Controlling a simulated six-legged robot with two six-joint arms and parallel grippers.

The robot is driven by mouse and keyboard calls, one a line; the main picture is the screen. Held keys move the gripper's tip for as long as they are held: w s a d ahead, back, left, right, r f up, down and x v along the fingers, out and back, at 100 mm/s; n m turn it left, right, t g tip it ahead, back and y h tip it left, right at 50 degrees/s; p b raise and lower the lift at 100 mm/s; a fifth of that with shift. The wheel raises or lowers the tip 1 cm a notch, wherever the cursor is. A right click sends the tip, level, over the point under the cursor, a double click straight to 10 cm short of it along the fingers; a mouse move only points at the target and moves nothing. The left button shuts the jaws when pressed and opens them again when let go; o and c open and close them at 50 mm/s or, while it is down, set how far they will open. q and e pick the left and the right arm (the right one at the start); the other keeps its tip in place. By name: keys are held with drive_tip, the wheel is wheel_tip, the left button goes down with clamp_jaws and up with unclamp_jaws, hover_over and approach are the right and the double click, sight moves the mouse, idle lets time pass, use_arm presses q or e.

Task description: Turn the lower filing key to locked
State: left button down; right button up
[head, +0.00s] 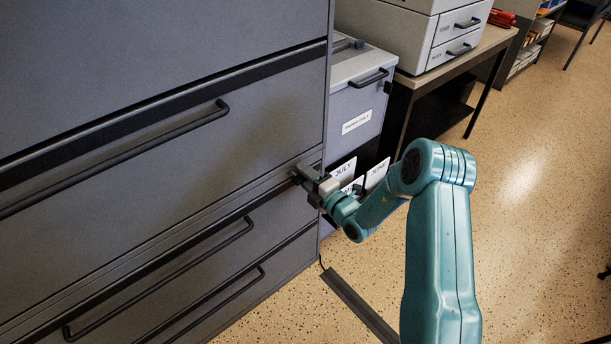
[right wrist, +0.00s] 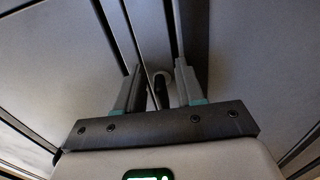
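The grey filing cabinet (head: 130,165) fills the left of the head view. My right gripper (head: 303,174) reaches its front near the right edge, level with the band between two drawers. In the right wrist view, its two fingers (right wrist: 160,82) stand apart and point at the cabinet face. A small rounded grey piece (right wrist: 163,88), perhaps the lower filing key or its lock, shows between them. I cannot make out its turn or any contact with the fingers. In the head view the gripper hides that spot. My left gripper is out of view.
Long drawer handles (head: 165,280) stick out from the cabinet front. Right of the cabinet stand a light grey box unit (head: 361,98) and white cards (head: 376,172) marked with months. A desk (head: 485,47) carries a printer-like machine (head: 410,33). The speckled floor (head: 545,200) is clear at right.

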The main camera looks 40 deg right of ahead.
drive_tip(key=s+d+p, duration=0.1)
drive_tip(key=s+p, duration=0.1)
drive_tip(key=s, duration=1.4)
drive_tip(key=shift+s+d, duration=0.15)
